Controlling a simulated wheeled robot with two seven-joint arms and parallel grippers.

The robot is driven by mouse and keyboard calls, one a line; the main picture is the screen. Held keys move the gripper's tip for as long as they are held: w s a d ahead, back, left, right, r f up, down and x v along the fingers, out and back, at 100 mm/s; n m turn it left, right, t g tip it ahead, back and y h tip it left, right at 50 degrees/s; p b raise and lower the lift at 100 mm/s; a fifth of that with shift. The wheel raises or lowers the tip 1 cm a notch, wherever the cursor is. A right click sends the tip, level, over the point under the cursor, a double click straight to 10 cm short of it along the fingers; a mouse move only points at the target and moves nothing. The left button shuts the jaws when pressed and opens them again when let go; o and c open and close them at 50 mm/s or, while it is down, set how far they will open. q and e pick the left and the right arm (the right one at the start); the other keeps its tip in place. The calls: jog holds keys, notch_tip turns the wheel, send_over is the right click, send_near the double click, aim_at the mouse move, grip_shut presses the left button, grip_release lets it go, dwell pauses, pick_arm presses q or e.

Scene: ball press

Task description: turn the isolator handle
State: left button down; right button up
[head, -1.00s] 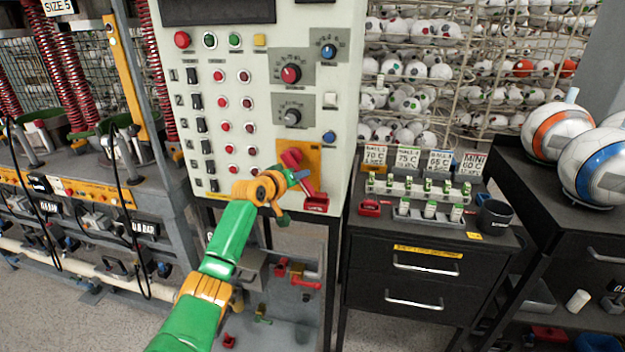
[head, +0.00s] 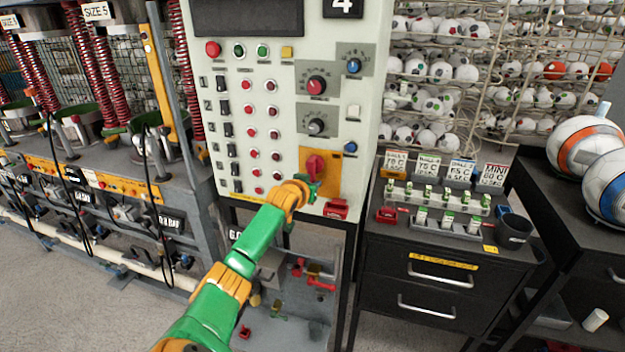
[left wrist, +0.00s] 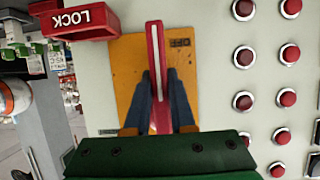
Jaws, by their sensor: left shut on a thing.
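The red isolator handle (head: 316,163) is on a yellow-orange plate (head: 333,183) at the lower right of the pale control panel. My left gripper (head: 313,180) is at the handle. In the left wrist view its two dark fingers (left wrist: 161,88) are shut on the handle (left wrist: 155,45), one on each side of it. There the handle runs nearly straight up the picture, over the plate (left wrist: 128,70). Part of the handle is hidden behind the fingers and the green gripper body. My right gripper is not in view.
A red lock block (head: 336,208) sits just below the plate; it also shows in the left wrist view (left wrist: 72,20). Buttons and knobs (head: 317,126) cover the panel. A dark cabinet (head: 420,262) with small vials stands to the right, and spring presses (head: 100,140) stand to the left.

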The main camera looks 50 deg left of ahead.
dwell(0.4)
pick_arm(q)
jog(key=c, duration=0.8)
grip_release()
jog(key=shift+a, duration=0.1)
jog(key=shift+o, duration=0.2)
jog(key=b+v, duration=0.1)
jog(key=v, duration=0.6)
